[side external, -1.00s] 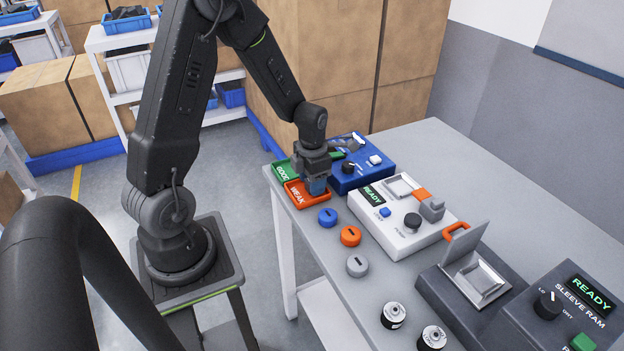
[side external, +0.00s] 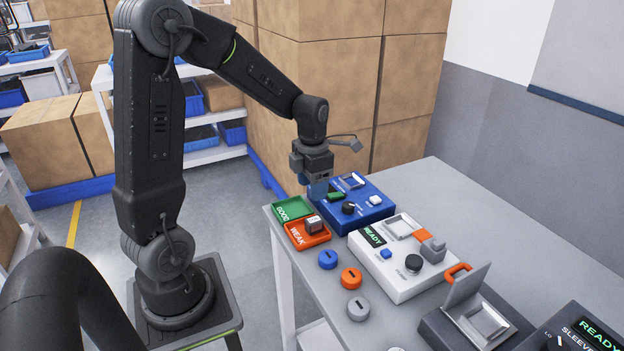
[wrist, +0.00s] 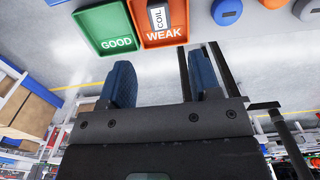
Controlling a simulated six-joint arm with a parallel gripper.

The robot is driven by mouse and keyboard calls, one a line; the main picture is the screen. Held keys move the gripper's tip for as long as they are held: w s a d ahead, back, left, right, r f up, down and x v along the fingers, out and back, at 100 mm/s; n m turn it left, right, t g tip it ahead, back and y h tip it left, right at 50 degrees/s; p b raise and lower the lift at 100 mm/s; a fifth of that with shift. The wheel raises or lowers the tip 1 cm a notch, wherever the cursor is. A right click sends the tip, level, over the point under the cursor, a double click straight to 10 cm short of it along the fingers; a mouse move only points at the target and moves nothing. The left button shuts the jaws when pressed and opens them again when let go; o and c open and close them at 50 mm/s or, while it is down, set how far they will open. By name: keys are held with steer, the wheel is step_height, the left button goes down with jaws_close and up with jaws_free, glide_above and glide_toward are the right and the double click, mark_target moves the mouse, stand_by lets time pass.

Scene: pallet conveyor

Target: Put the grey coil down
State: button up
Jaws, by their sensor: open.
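The grey coil (side external: 314,224) stands in the orange WEAK tray (side external: 296,237), towards its right side. In the wrist view the coil (wrist: 158,18) shows its COIL label inside the orange tray (wrist: 178,38). The green GOOD tray (side external: 292,208) beside it looks empty; it also shows in the wrist view (wrist: 100,22). My gripper (side external: 318,188) is above and behind the trays, near the blue device, apart from the coil. In the wrist view its blue fingers (wrist: 163,82) are spread with nothing between them.
A blue device (side external: 360,214) and a white device with a READY display (side external: 402,278) stand right of the trays. A blue cap (side external: 328,259), an orange cap (side external: 351,278) and a grey cap (side external: 358,309) lie along the front edge. The back right of the table (side external: 450,206) is clear.

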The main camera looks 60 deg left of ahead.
steer(key=s+d+r+m+t, duration=0.2)
steer(key=s+d+r+m, duration=0.2)
steer(key=m, duration=0.8)
steer(key=s+d+r+m+t, duration=0.1)
steer(key=s+d+r+m, duration=0.3)
steer(key=m, duration=0.8)
steer(key=s+d+r+m+t, duration=0.2)
steer(key=s+d+r+m, duration=0.2)
steer(key=d+m, duration=0.3)
steer(key=shift+s+d+m+t, duration=0.2)
steer(key=shift+d+m+t, duration=0.15)
steer(key=shift+m, duration=2.15)
